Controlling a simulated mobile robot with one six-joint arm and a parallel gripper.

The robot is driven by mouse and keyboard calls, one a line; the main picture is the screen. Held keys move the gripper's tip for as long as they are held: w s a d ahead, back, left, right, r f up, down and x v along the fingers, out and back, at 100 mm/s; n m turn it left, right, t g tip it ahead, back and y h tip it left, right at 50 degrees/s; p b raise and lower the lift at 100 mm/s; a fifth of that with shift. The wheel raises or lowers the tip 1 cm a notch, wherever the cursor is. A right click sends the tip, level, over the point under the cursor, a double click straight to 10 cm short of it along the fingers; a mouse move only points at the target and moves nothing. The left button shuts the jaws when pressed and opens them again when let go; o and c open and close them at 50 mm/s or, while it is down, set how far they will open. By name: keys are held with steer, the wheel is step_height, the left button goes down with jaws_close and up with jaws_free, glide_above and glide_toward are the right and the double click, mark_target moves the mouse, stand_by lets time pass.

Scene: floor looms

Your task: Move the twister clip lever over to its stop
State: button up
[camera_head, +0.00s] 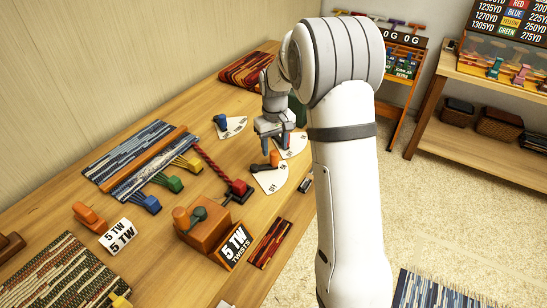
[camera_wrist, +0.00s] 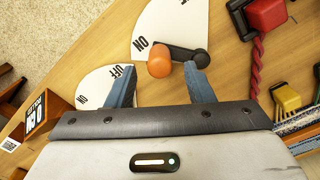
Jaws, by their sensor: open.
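A lever with an orange knob (camera_wrist: 159,62) and black arm (camera_wrist: 190,56) lies over a white fan-shaped plate (camera_wrist: 165,25) marked ON and OFF. In the wrist view its knob is beside the plate's ON end. The orange knob also shows in the head view (camera_head: 274,158). My gripper (camera_wrist: 160,70) is open, its two blue fingers apart on either side of the knob in the picture; I cannot tell whether they touch it. In the head view my gripper (camera_head: 274,146) is just above and behind the knob. A red clip (camera_head: 238,189) with a braided red rope is nearby.
A blue-knobbed lever (camera_head: 222,121) sits on another fan plate, and one more white plate (camera_head: 294,145) is beside my gripper. Woven mats (camera_head: 60,272) lie left.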

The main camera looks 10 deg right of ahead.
mark_target(275, 153)
step_height(275, 153, down, 5)
steer(key=shift+f, duration=0.15)
